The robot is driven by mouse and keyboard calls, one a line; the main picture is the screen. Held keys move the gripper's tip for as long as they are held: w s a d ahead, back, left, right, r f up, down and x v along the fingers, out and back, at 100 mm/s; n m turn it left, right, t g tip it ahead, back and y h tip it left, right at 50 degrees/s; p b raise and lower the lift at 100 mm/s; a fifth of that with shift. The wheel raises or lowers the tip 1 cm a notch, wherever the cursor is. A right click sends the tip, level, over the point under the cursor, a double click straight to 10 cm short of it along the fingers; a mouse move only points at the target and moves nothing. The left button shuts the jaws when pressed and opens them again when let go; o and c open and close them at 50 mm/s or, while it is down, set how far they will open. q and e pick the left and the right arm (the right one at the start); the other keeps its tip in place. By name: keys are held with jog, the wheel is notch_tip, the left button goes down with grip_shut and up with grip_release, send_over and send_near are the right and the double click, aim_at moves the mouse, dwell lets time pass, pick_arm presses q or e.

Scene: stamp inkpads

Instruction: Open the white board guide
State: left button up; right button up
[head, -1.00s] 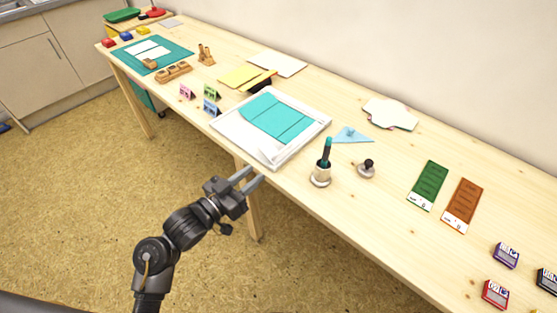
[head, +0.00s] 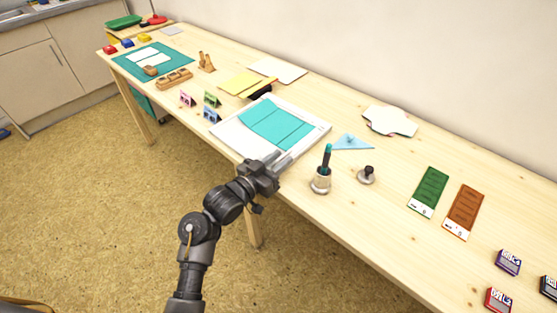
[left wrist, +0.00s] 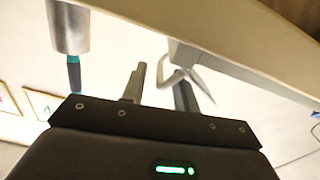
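The white board guide (head: 228,138) lies flat on the table as a pale frame around a teal sheet (head: 275,122). My left gripper (head: 282,159) is at its front right edge, partly covering that corner. In the left wrist view the two fingers of the left gripper (left wrist: 158,85) stand apart. A pale, hook-shaped piece (left wrist: 192,78) shows beside the right-hand finger; I cannot tell whether they touch. My right gripper is in neither view.
A metal cup with a teal-handled tool (head: 321,178) stands close right of the gripper. A dark-knobbed stamp (head: 367,175) and a blue triangle (head: 351,142) are beyond it. Small colored stands (head: 211,99) are left of the guide. The table's front edge runs below the gripper.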

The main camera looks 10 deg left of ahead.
pick_arm(q)
grip_shut()
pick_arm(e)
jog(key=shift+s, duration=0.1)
pick_arm(q)
jog(key=shift+s+f, duration=0.1)
jog(key=shift+f, duration=0.05)
jog(key=m, duration=0.2)
jog(key=d+m, duration=0.1)
jog(key=m, duration=0.1)
jog(key=shift+s+f, duration=0.2)
jog(key=shift+s, duration=0.15)
jog(key=shift+s+d+f+m, duration=0.1)
jog(key=shift+d+f+m, duration=0.05)
jog(key=shift+m, duration=0.45)
jog(key=shift+s+d+f+m, duration=0.1)
jog(key=shift+m, duration=0.5)
jog(key=shift+s+d+f+m, duration=0.1)
jog(key=shift+f+m, duration=0.05)
jog(key=shift+m, duration=0.5)
jog(key=shift+d+f+m, duration=0.1)
jog(key=shift+m, duration=0.55)
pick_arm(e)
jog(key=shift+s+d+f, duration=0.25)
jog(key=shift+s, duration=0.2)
